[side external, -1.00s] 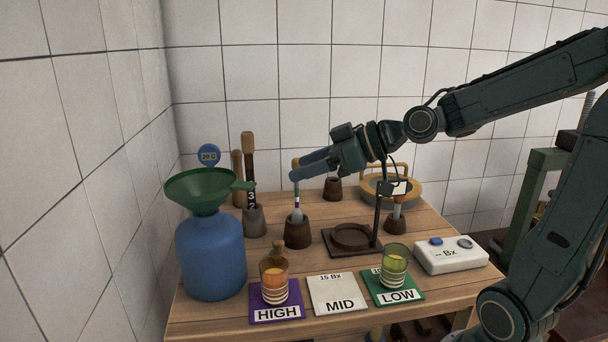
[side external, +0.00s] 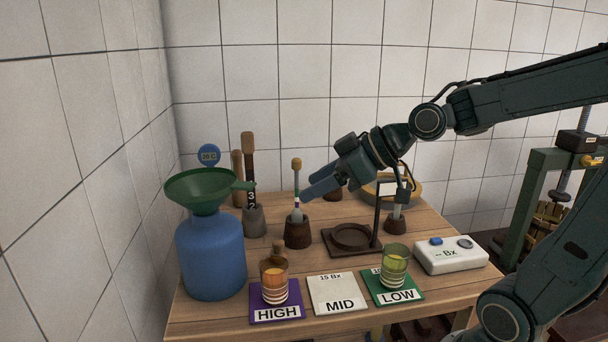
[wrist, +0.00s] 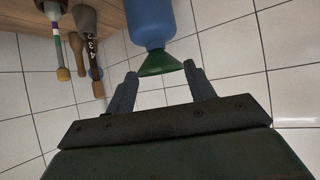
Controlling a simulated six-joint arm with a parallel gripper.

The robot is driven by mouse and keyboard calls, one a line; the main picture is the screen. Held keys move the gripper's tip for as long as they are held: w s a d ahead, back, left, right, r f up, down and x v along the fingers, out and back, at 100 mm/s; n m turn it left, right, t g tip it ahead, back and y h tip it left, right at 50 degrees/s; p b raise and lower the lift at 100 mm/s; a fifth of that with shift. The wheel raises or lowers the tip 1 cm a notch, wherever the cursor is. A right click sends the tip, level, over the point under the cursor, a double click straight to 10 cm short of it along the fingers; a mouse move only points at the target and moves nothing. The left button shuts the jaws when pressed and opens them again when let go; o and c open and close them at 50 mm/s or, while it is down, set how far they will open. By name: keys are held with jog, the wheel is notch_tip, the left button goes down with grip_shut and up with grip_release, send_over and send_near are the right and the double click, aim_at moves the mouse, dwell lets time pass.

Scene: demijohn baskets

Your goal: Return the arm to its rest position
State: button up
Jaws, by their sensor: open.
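My gripper (side external: 308,193) hangs above the table in the side external view, tilted down to the left, just right of an upright pipette-like tool (side external: 297,180) in a dark holder (side external: 298,233). The two look apart, though I cannot judge the depth. In the wrist view my gripper (wrist: 160,84) shows two spread fingers with nothing between them. Beyond them are the green funnel (wrist: 155,65) and the blue demijohn (wrist: 150,22).
The demijohn (side external: 211,262) stands at the table's left with its funnel (side external: 200,190). An orange glass (side external: 273,283) is on the HIGH card, a green glass (side external: 395,265) on LOW; the MID card (side external: 338,293) is bare. A white meter (side external: 450,256) sits right. A stand (side external: 376,222) rises under my arm.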

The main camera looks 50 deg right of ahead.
jog(key=s+f+m+g+h, duration=0.1)
jog(key=s+m+g+h, duration=0.1)
jog(key=s, duration=0.6)
jog(key=s+d+f+m+g+h, duration=0.1)
jog(key=s+f+m+g+h, duration=0.1)
jog(key=s, duration=0.5)
jog(key=shift+s+f+g, duration=0.2)
jog(key=shift+s+g, duration=0.1)
jog(key=shift+s, duration=0.1)
